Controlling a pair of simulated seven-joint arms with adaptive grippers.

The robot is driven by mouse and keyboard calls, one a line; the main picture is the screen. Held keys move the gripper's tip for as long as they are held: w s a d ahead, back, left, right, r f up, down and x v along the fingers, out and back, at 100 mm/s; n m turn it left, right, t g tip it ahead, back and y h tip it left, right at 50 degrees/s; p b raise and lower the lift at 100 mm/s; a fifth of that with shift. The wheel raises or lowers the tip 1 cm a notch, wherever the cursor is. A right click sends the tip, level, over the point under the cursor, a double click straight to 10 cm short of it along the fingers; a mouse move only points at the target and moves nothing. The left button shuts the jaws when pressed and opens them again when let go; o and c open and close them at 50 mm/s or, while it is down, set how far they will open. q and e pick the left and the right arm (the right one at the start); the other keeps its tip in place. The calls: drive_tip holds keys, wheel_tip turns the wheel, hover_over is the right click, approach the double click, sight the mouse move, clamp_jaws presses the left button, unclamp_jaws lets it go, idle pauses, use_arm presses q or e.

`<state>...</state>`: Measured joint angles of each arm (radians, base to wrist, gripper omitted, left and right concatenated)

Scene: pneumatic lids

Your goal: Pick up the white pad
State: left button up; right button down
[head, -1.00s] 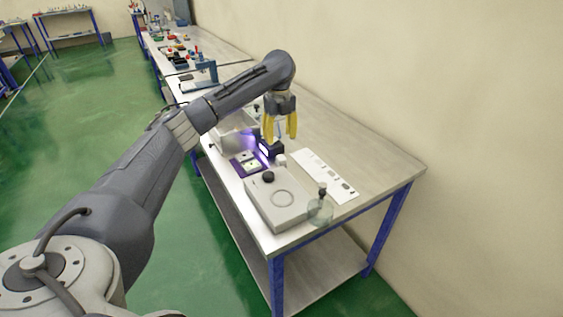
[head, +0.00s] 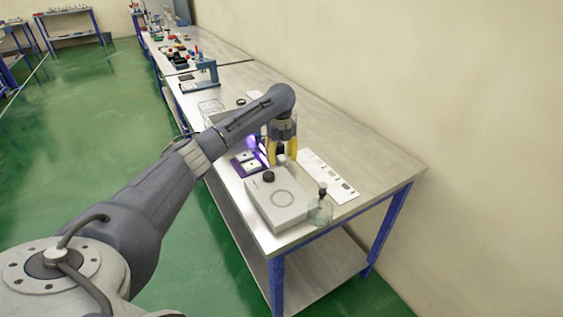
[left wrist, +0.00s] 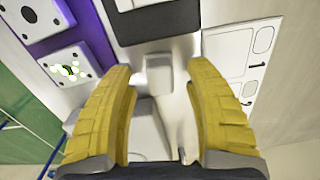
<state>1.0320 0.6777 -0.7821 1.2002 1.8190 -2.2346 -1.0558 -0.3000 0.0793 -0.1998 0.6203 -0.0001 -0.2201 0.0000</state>
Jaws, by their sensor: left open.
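A small white block (head: 281,160), the likeliest match for the white pad, stands on the near workbench beside the black lamp-like device. It also shows in the left wrist view (left wrist: 159,74), in the gap between my fingers. My left gripper (head: 284,163) is open, its yellow fingers pointing down around the block's place. In the left wrist view my left gripper (left wrist: 163,72) has a finger on either side, with clear space between each finger and the block. I cannot tell its exact height above the block. My right gripper is not in view.
A purple plate (left wrist: 98,38) with white square pieces lies left of the block. The black device (left wrist: 155,22) stands just beyond it. A pale box (head: 280,205) with a black knob and a glass flask (head: 320,210) are nearer. A white card (head: 330,178) lies right.

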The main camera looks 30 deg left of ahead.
use_arm(q)
drive_tip(key=shift+f, duration=0.3)
drive_tip(key=shift+c, duration=0.5)
clamp_jaws()
